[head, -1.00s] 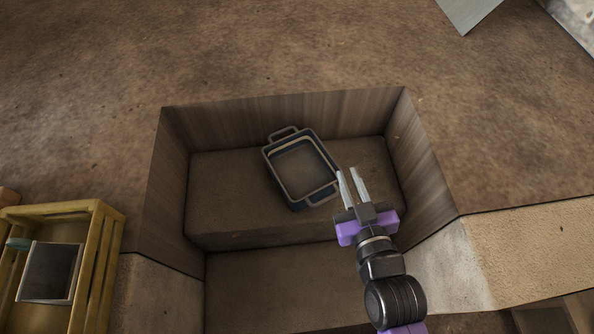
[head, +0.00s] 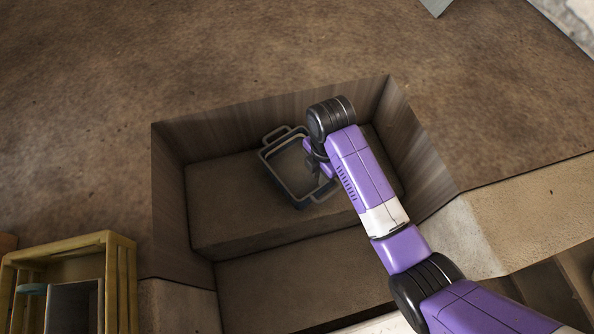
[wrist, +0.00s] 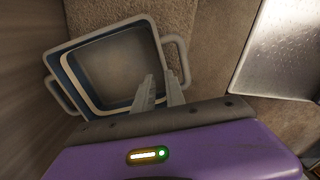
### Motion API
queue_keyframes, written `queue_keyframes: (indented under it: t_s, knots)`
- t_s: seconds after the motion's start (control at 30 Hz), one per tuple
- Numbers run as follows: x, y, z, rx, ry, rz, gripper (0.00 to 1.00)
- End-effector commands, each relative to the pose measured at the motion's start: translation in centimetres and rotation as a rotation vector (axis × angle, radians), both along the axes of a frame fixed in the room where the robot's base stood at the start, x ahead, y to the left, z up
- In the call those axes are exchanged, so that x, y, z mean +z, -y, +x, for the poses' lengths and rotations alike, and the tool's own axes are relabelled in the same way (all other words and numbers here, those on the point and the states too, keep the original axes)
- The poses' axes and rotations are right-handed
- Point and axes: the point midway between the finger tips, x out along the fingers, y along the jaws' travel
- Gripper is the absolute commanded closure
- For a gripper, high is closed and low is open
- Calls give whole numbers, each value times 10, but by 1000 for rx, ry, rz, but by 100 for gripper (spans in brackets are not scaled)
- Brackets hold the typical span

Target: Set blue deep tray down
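The blue deep tray (head: 281,181) has a pale rim and a loop handle at each end. It rests upright on the raised step inside the brown recess, turned at an angle, and looks empty. In the wrist view the tray (wrist: 110,62) lies upper left. My gripper (wrist: 160,80) points at its right end, with a gap between the two fingers. The fingertips are close to the end wall and handle; I cannot tell whether they touch. In the head view my arm hides the fingertips and part of the tray's right side.
Brown walls (head: 225,130) enclose the recess at the back and sides. A lower floor (head: 300,285) lies in front of the step (head: 235,215). A yellow slatted crate (head: 122,285) stands at the lower left. A shiny metal panel (wrist: 285,50) shows at right in the wrist view.

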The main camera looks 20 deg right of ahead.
Motion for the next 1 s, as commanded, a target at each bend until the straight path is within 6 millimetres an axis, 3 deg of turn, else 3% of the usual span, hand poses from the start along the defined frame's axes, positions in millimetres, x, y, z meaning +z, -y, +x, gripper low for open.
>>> queue_keyframes:
  t_s: [0.37,0.7,1.0]
  knots:
    - [-28,2,-4,54,-14,-3,85]
    - [-72,7,-6,52,-14,-3,85]
    - [-78,6,-5,52,-12,-3,85]
